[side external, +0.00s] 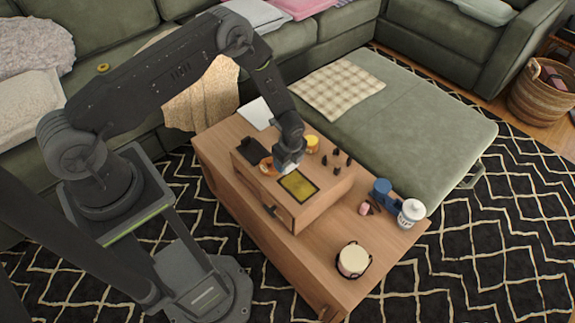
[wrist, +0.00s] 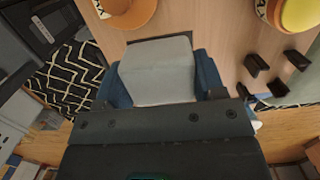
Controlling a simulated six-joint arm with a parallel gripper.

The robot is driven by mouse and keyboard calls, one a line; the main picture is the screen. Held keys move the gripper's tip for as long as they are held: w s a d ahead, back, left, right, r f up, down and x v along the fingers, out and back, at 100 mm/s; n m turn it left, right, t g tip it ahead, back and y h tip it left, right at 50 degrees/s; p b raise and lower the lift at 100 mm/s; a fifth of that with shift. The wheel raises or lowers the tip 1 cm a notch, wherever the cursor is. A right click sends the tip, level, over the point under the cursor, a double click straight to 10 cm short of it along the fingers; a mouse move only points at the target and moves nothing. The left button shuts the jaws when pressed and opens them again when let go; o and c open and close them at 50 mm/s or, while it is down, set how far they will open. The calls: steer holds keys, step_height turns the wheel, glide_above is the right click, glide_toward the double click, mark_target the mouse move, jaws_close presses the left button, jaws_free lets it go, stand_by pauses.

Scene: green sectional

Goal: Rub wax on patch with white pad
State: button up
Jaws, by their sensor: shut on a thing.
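My gripper (side external: 289,153) is shut on the white pad (wrist: 157,72), a pale block with blue showing at both sides in the wrist view. The gripper (wrist: 161,96) points down over the wooden box, just behind the patch in the side view. The patch (side external: 298,185) is a yellow-olive rectangle with a dark border on the box top. In the wrist view only a dark edge shows past the pad. Whether the pad touches the box top is unclear. An orange round dish (side external: 267,166) lies just left of the gripper; it also shows in the wrist view (wrist: 128,12). No wax is clearly identifiable.
A yellow-lidded tin (side external: 312,143) and several small black pegs (side external: 336,160) stand right of the gripper. A dark item (side external: 254,151) lies left.

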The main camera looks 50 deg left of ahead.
steer(key=shift+r, duration=0.65)
steer(key=shift+r, duration=1.5)
